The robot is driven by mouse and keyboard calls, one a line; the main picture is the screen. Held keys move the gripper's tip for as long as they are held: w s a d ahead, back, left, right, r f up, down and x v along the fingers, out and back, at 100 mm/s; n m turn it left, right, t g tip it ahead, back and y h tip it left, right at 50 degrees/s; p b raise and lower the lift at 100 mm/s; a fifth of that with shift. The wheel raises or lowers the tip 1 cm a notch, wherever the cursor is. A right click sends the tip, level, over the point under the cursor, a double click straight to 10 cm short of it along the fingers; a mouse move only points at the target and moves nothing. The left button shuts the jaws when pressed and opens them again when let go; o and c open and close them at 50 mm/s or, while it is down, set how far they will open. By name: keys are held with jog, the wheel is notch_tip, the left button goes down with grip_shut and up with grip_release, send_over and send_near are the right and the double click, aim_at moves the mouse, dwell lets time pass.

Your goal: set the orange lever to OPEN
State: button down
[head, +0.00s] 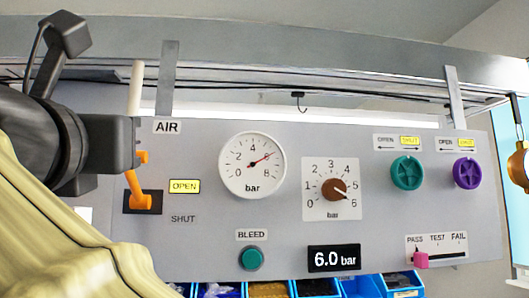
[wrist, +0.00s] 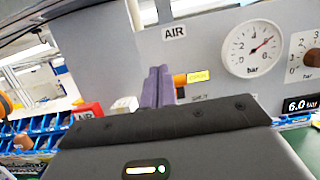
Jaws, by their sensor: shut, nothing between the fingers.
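The orange lever (head: 138,188) rises from a dark slot on the grey panel's left side, tilted up and slightly left. The yellow-lit OPEN label (head: 184,186) is to its right, with the unlit SHUT label (head: 183,219) below. My gripper's dark body covers the area just left of the lever's top in the head view, hiding the fingers. In the wrist view my gripper's purple fingers (wrist: 158,88) are together and empty. A bit of the orange lever (wrist: 180,80) shows just right of them, the rest hidden; contact cannot be told.
A pressure gauge (head: 252,165), brown dial (head: 334,189), green BLEED button (head: 251,258) and 6.0 bar display (head: 334,257) are right of the lever. Farther right are a green knob (head: 406,173), a purple knob (head: 467,173) and a pink slider (head: 421,261). Blue bins (head: 365,287) sit below.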

notch_tip(320, 180, up, 7)
jog(key=p, duration=0.3)
jog(key=shift+w+a+f, duration=0.15)
jog(key=shift+w+f, duration=0.05)
